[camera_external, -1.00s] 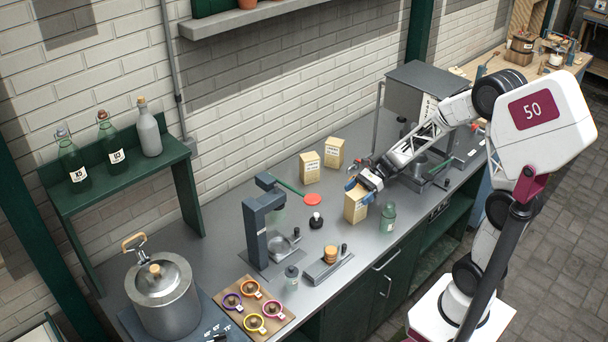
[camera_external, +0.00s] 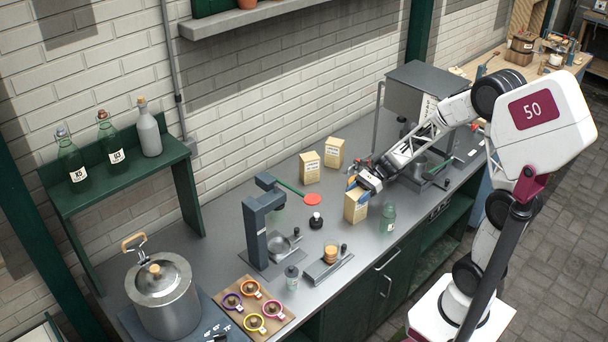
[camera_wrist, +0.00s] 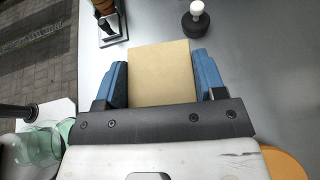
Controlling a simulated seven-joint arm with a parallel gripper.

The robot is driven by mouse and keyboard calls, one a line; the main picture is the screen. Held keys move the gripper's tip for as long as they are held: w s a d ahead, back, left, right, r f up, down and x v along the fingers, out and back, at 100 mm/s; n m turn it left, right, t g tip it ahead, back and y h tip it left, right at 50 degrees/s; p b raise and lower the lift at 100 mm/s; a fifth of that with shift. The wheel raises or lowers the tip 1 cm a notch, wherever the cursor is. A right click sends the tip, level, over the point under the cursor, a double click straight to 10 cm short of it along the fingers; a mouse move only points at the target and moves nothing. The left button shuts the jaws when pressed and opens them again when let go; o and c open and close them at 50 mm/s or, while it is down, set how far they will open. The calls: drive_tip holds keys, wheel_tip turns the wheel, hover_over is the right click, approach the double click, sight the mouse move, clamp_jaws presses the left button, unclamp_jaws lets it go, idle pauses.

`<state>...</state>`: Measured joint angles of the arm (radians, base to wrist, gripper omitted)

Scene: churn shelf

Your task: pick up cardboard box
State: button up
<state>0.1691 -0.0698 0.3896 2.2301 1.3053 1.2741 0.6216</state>
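A tan cardboard box (camera_external: 356,208) stands upright on the grey counter, below my gripper. My gripper (camera_external: 357,190) points down over the box with its blue fingers along two opposite sides of it. In the wrist view the box's plain top (camera_wrist: 160,72) fills the space between the fingers (camera_wrist: 161,78), with hardly any gap on either side. The gripper looks shut on the box. I see no clear space under the box. Two similar tan boxes with printed labels, a left one (camera_external: 310,168) and a right one (camera_external: 334,152), stand further back near the wall.
A green glass jar (camera_external: 388,218) stands close beside the box, on the counter's front side. A grey machine (camera_external: 415,95) stands behind my arm.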

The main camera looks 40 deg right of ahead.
drive_tip(key=c, duration=0.6)
drive_tip(key=shift+o, duration=0.2)
drive_tip(key=shift+r, duration=5.05)
